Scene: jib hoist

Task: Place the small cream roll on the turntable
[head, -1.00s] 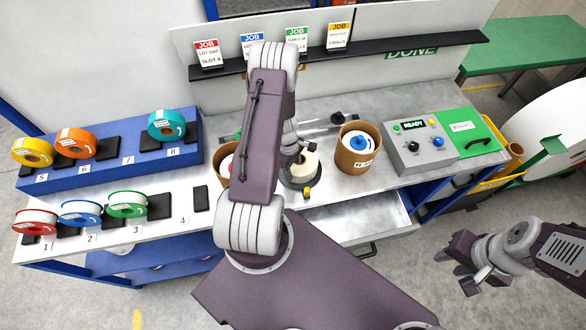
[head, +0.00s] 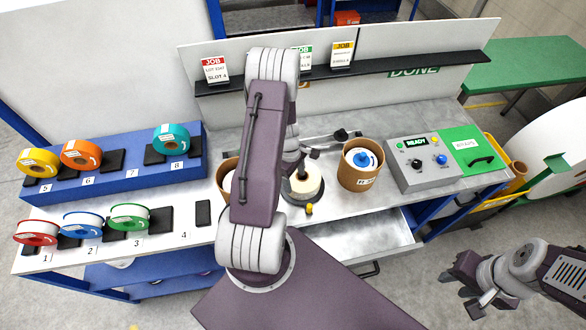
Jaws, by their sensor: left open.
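The cream roll (head: 304,191) sits on the dark round turntable (head: 288,197), with a dark spindle or cap standing in its middle. A yellow knob (head: 309,209) shows at the turntable's front. My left gripper (head: 299,163) is open, just above and behind the roll from this view, and looks clear of it. My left arm partly hides the gripper and the turntable's left side. My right gripper (head: 472,296) hangs at the lower right, over the floor and away from the bench; its finger gap is unclear.
A brown tub (head: 348,179) with a blue-centred roll stands right of the turntable; another tub (head: 226,180) is half hidden by my arm. A control box (head: 420,170) stands farther right. An open drawer (head: 365,240) juts out below.

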